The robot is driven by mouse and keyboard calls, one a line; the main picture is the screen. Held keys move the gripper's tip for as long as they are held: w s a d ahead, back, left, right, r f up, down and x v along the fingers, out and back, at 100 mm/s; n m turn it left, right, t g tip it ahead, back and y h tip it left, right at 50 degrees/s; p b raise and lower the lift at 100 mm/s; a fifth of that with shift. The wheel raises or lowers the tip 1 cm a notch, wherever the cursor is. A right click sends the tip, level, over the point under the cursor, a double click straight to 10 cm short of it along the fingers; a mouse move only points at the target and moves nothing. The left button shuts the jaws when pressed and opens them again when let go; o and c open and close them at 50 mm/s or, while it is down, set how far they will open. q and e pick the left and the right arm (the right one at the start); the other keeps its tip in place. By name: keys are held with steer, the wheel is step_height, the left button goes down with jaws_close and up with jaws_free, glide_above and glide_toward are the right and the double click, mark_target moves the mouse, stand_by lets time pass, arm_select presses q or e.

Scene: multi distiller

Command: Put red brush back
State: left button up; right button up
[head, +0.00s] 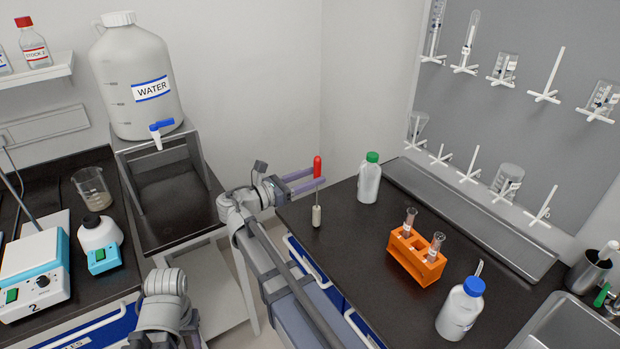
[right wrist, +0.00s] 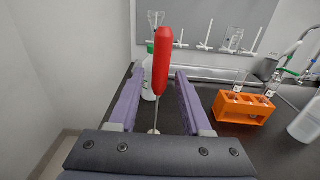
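The red brush has a red handle (head: 317,167), a thin shaft and a pale head (head: 316,216). It is upright at the left end of the dark counter (head: 345,262); I cannot tell whether its head rests on the surface. My right gripper (head: 318,180) is open, with its purple fingers on either side of the brush. In the right wrist view the red handle (right wrist: 162,60) rises between the fingers (right wrist: 160,80), with gaps visible on both sides. Of my left arm only links show at the lower left; its gripper is not in view.
A green-capped bottle (head: 369,180), an orange rack (head: 416,256) with tubes and a blue-capped bottle (head: 461,309) stand on the counter. A metal cup (head: 587,272) holding a brush stands beside the sink at right. A pegboard (head: 525,105) with glassware is behind.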

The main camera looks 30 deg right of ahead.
steer(key=a, duration=0.8)
steer(key=s+a, duration=0.1)
steer(key=a, duration=0.3)
steer(key=shift+r, duration=0.25)
